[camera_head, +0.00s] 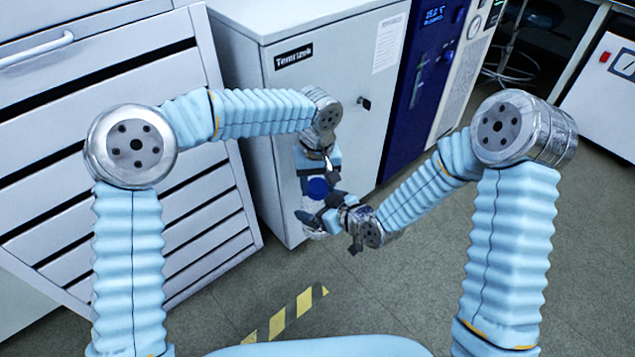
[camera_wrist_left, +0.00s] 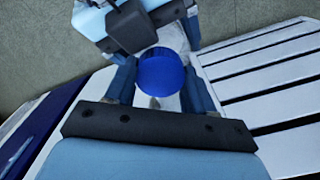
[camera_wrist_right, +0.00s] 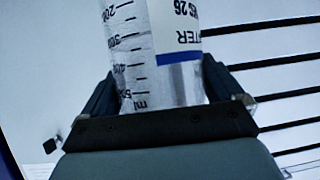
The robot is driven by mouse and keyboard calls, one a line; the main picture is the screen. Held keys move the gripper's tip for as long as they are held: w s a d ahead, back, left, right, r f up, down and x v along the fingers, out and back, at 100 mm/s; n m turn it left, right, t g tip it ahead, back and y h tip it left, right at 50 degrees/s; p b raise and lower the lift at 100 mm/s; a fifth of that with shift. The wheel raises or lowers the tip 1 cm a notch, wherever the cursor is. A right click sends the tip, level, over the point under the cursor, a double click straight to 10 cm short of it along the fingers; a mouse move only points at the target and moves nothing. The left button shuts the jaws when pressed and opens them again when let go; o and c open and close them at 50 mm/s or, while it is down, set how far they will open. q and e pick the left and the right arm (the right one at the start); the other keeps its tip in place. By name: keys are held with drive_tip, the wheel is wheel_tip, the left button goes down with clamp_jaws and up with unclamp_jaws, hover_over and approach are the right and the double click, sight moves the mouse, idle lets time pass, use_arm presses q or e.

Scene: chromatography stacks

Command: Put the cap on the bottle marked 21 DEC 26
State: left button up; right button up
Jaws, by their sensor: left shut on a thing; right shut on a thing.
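The blue cap (camera_head: 317,188) is between the fingers of my left gripper (camera_head: 318,180), shut on it. It also shows from above in the left wrist view (camera_wrist_left: 162,72). My right gripper (camera_head: 318,213) is shut on a clear bottle (camera_head: 313,234), just below the cap. In the right wrist view the bottle (camera_wrist_right: 150,60) fills the space between the fingers, with a millilitre scale and a white label (camera_wrist_right: 180,25). The label shows only part of its text, ending in 26; the rest is cut off. The bottle's neck is hidden, so I cannot tell whether the cap touches it.
A white drawer cabinet (camera_head: 60,115) stands at the left and a grey-white cabinet (camera_head: 262,110) behind the grippers. A dark blue instrument (camera_head: 418,95) is farther right. The floor (camera_head: 400,300) in front is clear, with a yellow-black stripe (camera_head: 278,322).

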use_arm(q)
drive_tip(key=o, duration=1.2)
drive_tip(key=shift+c, duration=0.2)
drive_tip(key=shift+r, duration=2.25)
drive_tip(key=shift+c, duration=0.4)
drive_tip(key=shift+r+n, duration=0.6)
drive_tip(key=shift+n, duration=0.4)
wheel_tip(320, 180, up, 2)
drive_tip(key=n, duration=0.4)
drive_tip(key=shift+r, duration=0.15)
